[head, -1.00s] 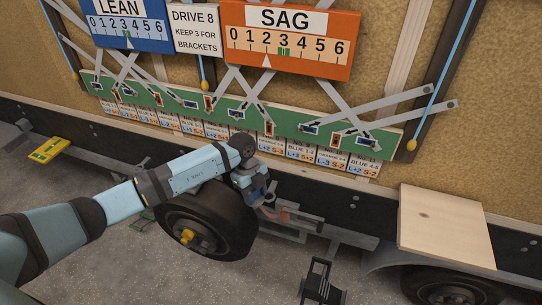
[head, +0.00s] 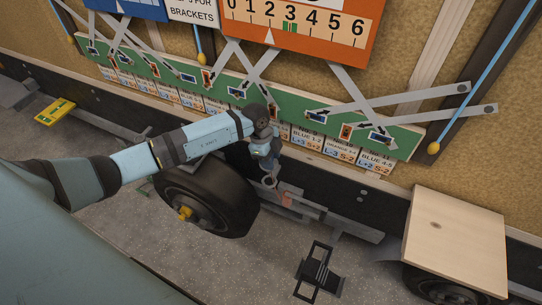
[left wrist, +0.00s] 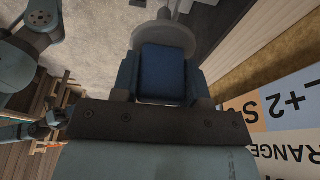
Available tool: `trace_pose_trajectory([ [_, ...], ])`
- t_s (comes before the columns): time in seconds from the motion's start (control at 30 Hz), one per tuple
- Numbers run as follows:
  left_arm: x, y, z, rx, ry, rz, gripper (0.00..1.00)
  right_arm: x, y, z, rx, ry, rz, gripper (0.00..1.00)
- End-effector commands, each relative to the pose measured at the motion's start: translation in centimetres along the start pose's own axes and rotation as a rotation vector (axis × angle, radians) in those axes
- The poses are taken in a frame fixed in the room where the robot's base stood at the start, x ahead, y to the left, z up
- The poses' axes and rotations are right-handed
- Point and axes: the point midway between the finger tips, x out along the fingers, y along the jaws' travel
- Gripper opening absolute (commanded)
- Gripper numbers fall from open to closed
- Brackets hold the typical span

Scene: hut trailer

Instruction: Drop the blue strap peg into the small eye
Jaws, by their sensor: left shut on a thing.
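My left gripper (head: 267,163) hangs in front of the trailer's dark side rail, just right of the wheel. It is shut on the blue strap peg (left wrist: 162,73), which shows in the left wrist view as a dark blue block between the fingers. A pale grey round part (left wrist: 160,33) lies beyond the blue block; I cannot tell whether it belongs to the peg. In the head view a small grey ring (head: 269,182) shows just below the fingers; I cannot tell whether it is the small eye. My right gripper is not seen clearly in either view.
The wheel (head: 207,200) stands left of the gripper. A green board (head: 225,84) with slanting grey straps and cards below it runs behind. A wooden board (head: 455,240) juts out at right. A black frame (head: 317,270) lies on the ground in front.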

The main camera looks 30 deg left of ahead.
Motion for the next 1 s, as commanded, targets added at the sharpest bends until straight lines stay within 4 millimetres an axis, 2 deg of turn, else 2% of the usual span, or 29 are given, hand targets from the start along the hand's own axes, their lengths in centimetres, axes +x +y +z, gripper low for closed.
trace_pose_trajectory([
  [0.03,0.9,0.0,0.2,0.000,0.000,0.000,0.14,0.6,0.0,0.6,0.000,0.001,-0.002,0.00],
  [0.3,3.2,0.0,0.9,0.000,0.001,0.000,0.14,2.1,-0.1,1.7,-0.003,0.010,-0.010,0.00],
  [0.77,7.2,0.0,2.0,0.000,0.001,0.000,0.14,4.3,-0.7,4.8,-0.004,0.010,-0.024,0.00],
  [1.0,8.7,0.0,2.4,0.000,0.000,0.001,0.14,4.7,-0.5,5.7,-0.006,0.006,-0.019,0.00],
])
